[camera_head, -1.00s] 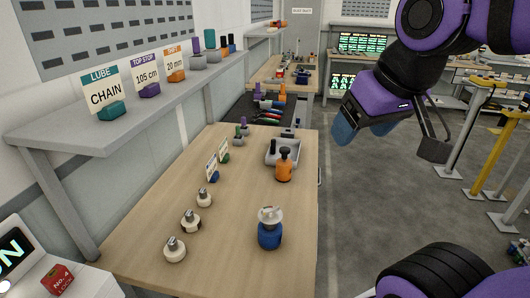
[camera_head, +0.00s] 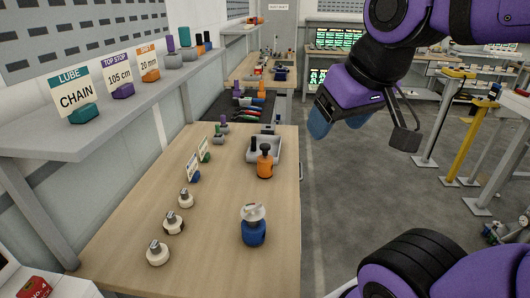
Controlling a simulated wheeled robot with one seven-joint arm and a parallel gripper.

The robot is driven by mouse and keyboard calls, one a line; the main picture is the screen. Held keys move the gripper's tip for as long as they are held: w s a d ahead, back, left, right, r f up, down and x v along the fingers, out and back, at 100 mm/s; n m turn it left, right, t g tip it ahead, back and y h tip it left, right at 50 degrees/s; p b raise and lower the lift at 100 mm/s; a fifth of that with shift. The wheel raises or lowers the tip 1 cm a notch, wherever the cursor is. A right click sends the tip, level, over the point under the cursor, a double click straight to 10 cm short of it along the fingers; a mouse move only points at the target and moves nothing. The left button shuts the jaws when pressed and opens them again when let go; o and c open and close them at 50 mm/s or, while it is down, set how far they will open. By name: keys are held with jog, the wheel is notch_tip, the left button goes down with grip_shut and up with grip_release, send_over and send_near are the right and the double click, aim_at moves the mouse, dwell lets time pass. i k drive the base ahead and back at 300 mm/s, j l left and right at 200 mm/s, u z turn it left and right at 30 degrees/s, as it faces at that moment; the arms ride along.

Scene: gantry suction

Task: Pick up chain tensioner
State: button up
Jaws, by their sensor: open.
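My gripper (camera_head: 338,121), with blue fingertips, hangs empty over the floor to the right of the wooden bench (camera_head: 222,215). It is open and apart from everything on the bench. No object is clearly marked as the chain tensioner, so I cannot tell which one it is. A blue piece with a pale disc on top (camera_head: 253,226) stands near the bench's right edge. An orange piece with a dark knob (camera_head: 265,161) stands farther back, in front of a grey tray (camera_head: 290,150). Several cream knobs with metal tops (camera_head: 173,222) stand along the left side.
A grey shelf (camera_head: 75,138) above the bench's left side holds sign cards, including a LUBE CHAIN card (camera_head: 75,95). Small cards (camera_head: 193,168) stand on the bench. Yellow and grey posts (camera_head: 465,133) stand at right. Grey floor (camera_head: 340,205) beside the bench is clear.

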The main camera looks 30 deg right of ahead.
aim_at(265, 167)
jog(key=k+l, duration=0.15)
jog(key=l, duration=0.25)
jog(key=l+u, duration=0.1)
jog(key=l, duration=0.45)
jog(key=k+l+u, duration=0.1)
jog(key=l, duration=0.4)
jog(key=k+l+u, duration=0.1)
jog(key=l, duration=0.4)
jog(key=i+l+u, duration=0.1)
jog(key=l, duration=0.25)
jog(key=i+l, duration=0.3)
jog(key=i+l+u, duration=0.15)
jog(key=l, duration=0.25)
jog(key=i+l+u, duration=0.1)
jog(key=l, duration=0.25)
jog(key=i+l+u, duration=0.1)
jog(key=i, duration=0.55)
